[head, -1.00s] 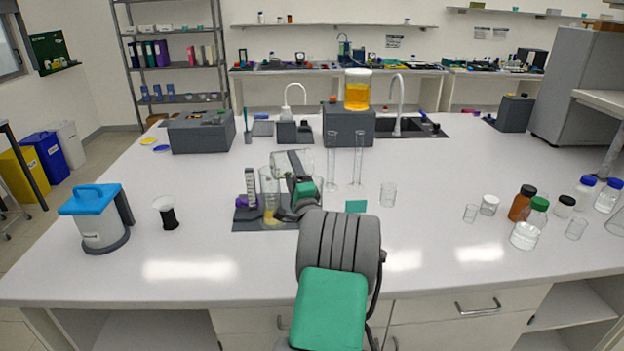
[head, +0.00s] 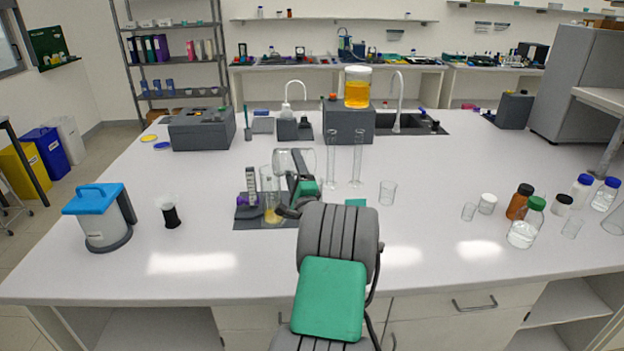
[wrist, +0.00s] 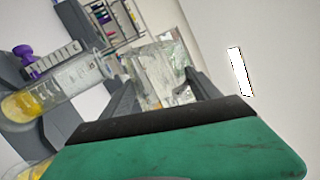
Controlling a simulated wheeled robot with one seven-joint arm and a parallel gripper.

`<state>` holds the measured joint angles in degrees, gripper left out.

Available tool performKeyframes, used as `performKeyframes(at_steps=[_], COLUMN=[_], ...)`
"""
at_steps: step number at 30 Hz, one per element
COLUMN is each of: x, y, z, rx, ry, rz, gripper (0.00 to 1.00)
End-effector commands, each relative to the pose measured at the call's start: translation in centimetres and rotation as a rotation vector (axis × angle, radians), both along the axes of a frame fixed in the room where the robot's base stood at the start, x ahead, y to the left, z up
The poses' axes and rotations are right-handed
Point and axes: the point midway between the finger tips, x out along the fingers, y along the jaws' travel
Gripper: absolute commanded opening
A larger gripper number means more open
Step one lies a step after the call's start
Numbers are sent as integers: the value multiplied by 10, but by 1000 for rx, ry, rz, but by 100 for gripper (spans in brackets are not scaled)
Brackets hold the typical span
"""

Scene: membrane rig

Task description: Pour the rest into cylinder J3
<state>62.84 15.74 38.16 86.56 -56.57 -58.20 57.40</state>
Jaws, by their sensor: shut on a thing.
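My gripper (head: 299,175) is shut on a clear glass beaker (head: 286,161), which lies tipped on its side, its left end close to the top of a clear cylinder (head: 265,184). That cylinder stands on a dark mat (head: 246,224) and has yellow liquid at its bottom. The wrist view shows the beaker (wrist: 158,70) between the fingers (wrist: 160,90) and the cylinder (wrist: 62,84) to the left. I cannot make out a stream. Two tall, empty-looking cylinders (head: 331,160) (head: 357,160) stand behind to the right. I cannot read J3 on any cylinder.
A white scale strip (head: 251,185) and a purple item (head: 242,200) stand left of the cylinder. A small empty beaker (head: 387,193) is to the right. A blue-lidded device (head: 100,218) and a black-based funnel (head: 170,214) are at left. The bench front is clear.

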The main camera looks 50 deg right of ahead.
Motion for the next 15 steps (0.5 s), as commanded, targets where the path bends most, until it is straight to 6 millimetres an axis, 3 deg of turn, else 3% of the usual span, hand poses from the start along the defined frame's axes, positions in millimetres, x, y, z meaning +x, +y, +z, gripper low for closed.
performKeyframes(at_steps=[15], x=[-6], y=[-10], z=[16], rx=[179], ry=[-110], rz=[-2], gripper=[15])
